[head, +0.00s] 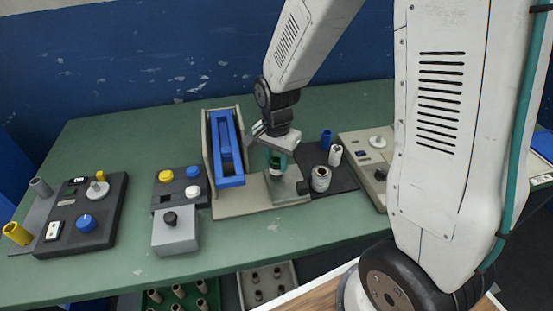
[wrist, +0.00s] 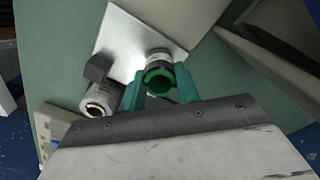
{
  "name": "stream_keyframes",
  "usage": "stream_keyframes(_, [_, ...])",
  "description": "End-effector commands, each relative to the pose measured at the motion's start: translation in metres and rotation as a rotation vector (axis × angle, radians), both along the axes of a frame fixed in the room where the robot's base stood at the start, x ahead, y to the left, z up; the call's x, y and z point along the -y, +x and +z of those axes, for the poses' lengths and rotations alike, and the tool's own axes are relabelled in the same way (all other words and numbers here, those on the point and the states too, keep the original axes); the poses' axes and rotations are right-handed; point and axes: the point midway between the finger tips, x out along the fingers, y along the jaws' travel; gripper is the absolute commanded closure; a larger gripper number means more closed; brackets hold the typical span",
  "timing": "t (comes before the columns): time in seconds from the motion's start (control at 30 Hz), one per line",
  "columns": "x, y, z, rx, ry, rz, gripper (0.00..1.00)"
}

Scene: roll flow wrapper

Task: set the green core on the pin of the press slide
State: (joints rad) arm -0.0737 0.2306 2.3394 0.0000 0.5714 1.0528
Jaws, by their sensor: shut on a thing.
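The green core (wrist: 158,79) is between the two teal fingers of my gripper (wrist: 160,88) in the wrist view, its round open end facing the camera. In the head view my gripper (head: 279,160) is shut on the core (head: 274,168), which looks upright. It is over the pale plate (head: 283,188) at the right of the press, and this plate also shows in the wrist view (wrist: 130,42). The pin is hidden, and I cannot tell whether the core is around it or above it.
The press has a blue block (head: 228,150) in a beige frame. A dark block (head: 303,187) stands at the plate's right edge. Control boxes stand left.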

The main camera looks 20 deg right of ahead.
Motion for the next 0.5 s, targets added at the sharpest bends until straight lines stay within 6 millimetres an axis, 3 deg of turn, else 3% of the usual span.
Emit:
stream_keyframes(0.2, [0.0, 0.0, 0.0001, 0.0, 0.0, 0.0, 0.9])
stream_keyframes(0.23, [0.0, 0.0, 0.0001, 0.0, 0.0, 0.0, 0.6])
stream_keyframes(0.3, [0.0, 0.0, 0.0001, 0.0, 0.0, 0.0, 0.43])
stream_keyframes(0.5, [0.0, 0.0, 0.0001, 0.0, 0.0, 0.0, 0.43])
